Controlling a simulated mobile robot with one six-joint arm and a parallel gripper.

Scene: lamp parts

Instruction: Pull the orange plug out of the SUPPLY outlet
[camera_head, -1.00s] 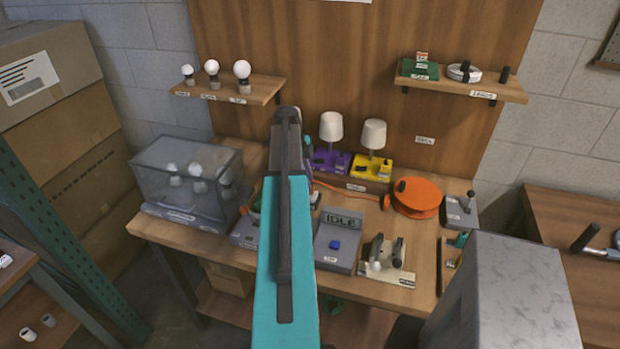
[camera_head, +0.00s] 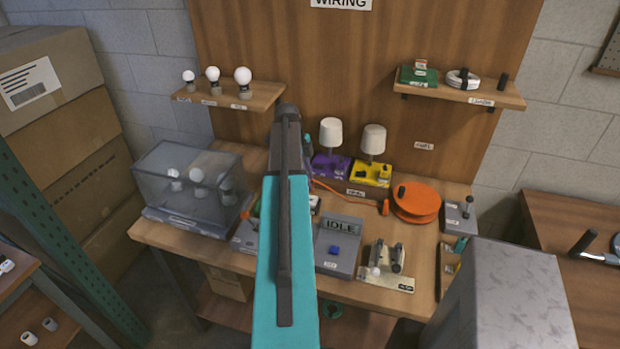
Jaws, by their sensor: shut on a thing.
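An orange cable (camera_head: 345,192) runs across the bench from behind my arm to an orange end piece (camera_head: 385,207) beside the orange reel (camera_head: 416,200). I cannot tell whether that end piece is the plug. A small pale piece (camera_head: 316,204) with dark marks shows just right of my arm; I cannot tell whether it is the SUPPLY outlet. No SUPPLY label is readable. My teal and dark arm covers the middle of the bench and hides my gripper and whatever it touches.
A grey IDLE box (camera_head: 338,246) stands right of my arm. A purple lamp base (camera_head: 330,166) and a yellow one (camera_head: 371,172) stand behind. A clear case (camera_head: 190,188) with bulbs is at left. A grey metal block (camera_head: 497,300) fills the front right.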

